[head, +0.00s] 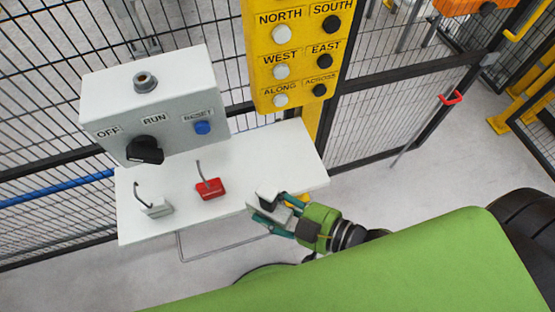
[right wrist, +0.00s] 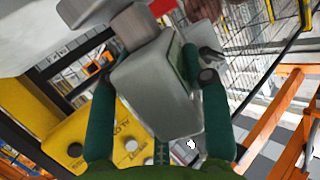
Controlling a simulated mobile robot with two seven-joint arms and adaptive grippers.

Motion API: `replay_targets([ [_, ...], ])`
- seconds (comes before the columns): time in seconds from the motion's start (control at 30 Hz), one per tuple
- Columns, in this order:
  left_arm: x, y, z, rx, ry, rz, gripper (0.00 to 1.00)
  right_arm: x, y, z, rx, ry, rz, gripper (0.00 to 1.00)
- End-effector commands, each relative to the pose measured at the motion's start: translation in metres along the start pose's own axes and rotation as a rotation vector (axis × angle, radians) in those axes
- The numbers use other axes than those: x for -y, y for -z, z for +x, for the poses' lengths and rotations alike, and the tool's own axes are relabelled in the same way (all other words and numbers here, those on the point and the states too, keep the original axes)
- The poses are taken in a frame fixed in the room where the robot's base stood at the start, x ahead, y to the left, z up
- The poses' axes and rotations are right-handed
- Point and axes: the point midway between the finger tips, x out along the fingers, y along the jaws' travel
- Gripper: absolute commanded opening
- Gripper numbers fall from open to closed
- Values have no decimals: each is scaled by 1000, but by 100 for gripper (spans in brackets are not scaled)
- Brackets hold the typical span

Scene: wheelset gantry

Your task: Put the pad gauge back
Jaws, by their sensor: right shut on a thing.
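My right gripper (head: 270,204) is over the right front part of the white shelf (head: 268,150). It is shut on a grey block, which looks like the pad gauge (head: 267,193). In the right wrist view the pad gauge (right wrist: 155,88) sits between the two teal fingers of the right gripper (right wrist: 160,115). A round grey piece shows near its upper end. I cannot tell whether the block touches the shelf. My left gripper is not in view.
A red block with a hook (head: 209,189) and a pale block with a hook (head: 154,208) are on the shelf. Behind stand a grey switch box (head: 150,100) and a yellow button panel (head: 300,55). A small yellow thing (head: 300,198) shows beside my gripper. Mesh fencing is behind.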

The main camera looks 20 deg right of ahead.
Motion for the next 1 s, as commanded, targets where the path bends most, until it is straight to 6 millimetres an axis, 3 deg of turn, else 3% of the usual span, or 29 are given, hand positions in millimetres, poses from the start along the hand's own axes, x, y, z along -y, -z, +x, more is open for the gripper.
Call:
replay_targets([
  [0.1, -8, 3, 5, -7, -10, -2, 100, 10, -7, -28, 2, 98, -30, 0],
  [0.23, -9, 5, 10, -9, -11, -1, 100, 7, -4, -56, 1, 134, -39, 0],
  [0.5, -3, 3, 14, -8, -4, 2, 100, -21, 3, -80, -4, 81, -24, 0],
  [0.67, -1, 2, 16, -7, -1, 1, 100, -31, 4, -79, -9, 59, -19, 0],
  [1.0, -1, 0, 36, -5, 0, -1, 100, -69, 16, -40, -20, 51, -19, 0],
])
